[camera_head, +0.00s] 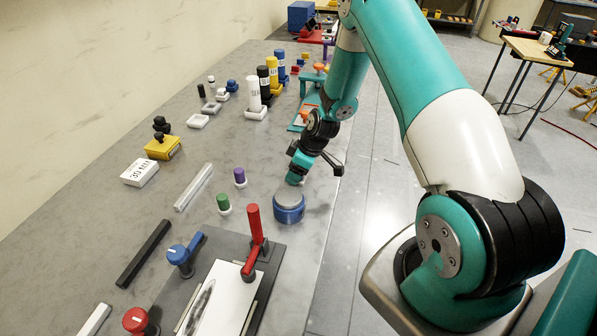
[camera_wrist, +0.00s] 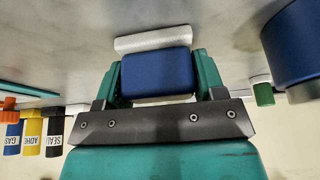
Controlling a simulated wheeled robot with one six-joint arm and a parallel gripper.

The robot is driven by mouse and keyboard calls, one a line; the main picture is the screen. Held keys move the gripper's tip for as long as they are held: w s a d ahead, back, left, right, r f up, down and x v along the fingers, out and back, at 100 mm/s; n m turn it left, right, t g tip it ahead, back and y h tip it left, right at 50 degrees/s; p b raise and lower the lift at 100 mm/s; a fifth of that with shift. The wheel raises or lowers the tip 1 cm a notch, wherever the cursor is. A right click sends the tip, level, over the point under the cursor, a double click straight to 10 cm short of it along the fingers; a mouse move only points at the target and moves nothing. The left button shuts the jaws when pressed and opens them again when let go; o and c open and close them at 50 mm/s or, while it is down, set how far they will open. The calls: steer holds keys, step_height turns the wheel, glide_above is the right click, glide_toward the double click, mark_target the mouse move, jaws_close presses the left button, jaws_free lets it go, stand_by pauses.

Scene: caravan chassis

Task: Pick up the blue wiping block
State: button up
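The blue wiping block (camera_wrist: 157,75) shows in the wrist view between the two fingers of my gripper (camera_wrist: 158,82). A finger lies against each of its sides, so the gripper looks shut on it. A pale strip (camera_wrist: 157,39) shows along the block's far edge. In the head view my gripper (camera_head: 297,172) points down over the bench, just behind the round blue container. The block is mostly hidden there by the gripper. I cannot tell whether the block touches the bench.
The round blue container (camera_head: 289,207) stands close in front of my gripper. Purple-capped (camera_head: 240,178) and green-capped (camera_head: 223,203) small bottles stand to its left. A grey fixture with a red lever (camera_head: 254,226) lies in front. Several labelled bottles (camera_head: 264,85) stand behind.

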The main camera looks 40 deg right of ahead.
steer(key=c, duration=0.3)
steer(key=shift+r, duration=0.15)
steer(key=shift+c, duration=0.2)
step_height(320, 180, up, 20)
steer(key=b, duration=0.3)
steer(key=shift+b, duration=0.4)
